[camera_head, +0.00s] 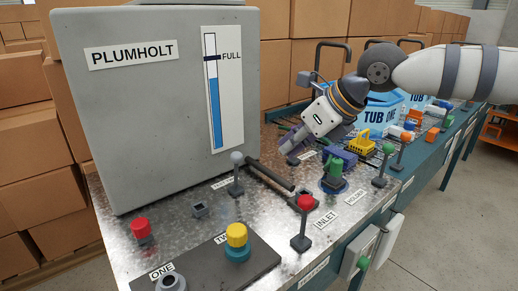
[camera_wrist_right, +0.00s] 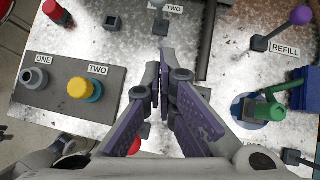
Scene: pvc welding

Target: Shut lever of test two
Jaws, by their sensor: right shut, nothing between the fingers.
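A grey lever with a ball knob (camera_head: 237,160) stands nearly upright on the metal bench top, beside a small label (camera_head: 222,183) too small to read in the head view. In the right wrist view this lever's base (camera_wrist_right: 159,27) shows at the top, by a cut-off label ending in TWO (camera_wrist_right: 172,7). My right gripper (camera_head: 287,146) is shut and empty, held above the bench to the right of the lever. Its purple-padded fingers (camera_wrist_right: 160,68) meet in the wrist view, apart from the lever. My left gripper is not in view.
A dark pipe (camera_head: 270,174) lies right of the grey lever. A red-knobbed lever (camera_head: 305,202) stands near the INLET label. A green valve (camera_head: 333,177) stands at right. A yellow cap (camera_head: 237,235) sits on a dark plate. A big grey tank (camera_head: 120,110) bounds the left.

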